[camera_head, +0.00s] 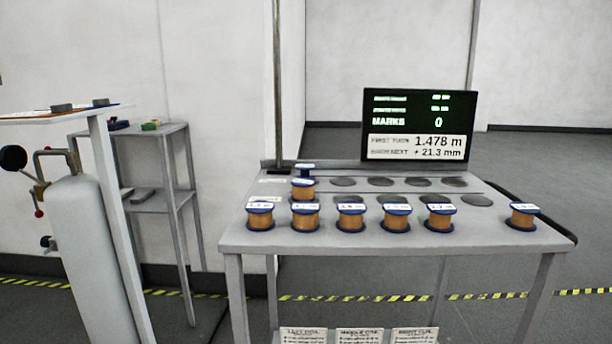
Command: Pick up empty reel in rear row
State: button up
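A blue reel (304,170) with no copper visible on it stands at the back left of the grey table (400,240). Its lower part is partly hidden by a copper-wound reel (303,189) just in front of it. Several more copper-wound reels with blue flanges and white labels stand in the front row, among them the leftmost one (260,216) and the rightmost one (523,216), which stands apart. My gripper is not in view.
Dark round spots (381,182) on the table are bare. A black display (418,125) and a thin pole (278,80) stand at the table's back. A grey shelf (160,200), a white-topped stand (60,113) and a grey cylinder (88,260) are at left.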

aim_at(305, 167)
jog(key=j+z, duration=0.15)
jog(key=j, duration=0.35)
jog(key=k+j+z, duration=0.15)
jog(key=j, duration=0.3)
jog(key=j+z, duration=0.15)
jog(key=j, duration=0.35)
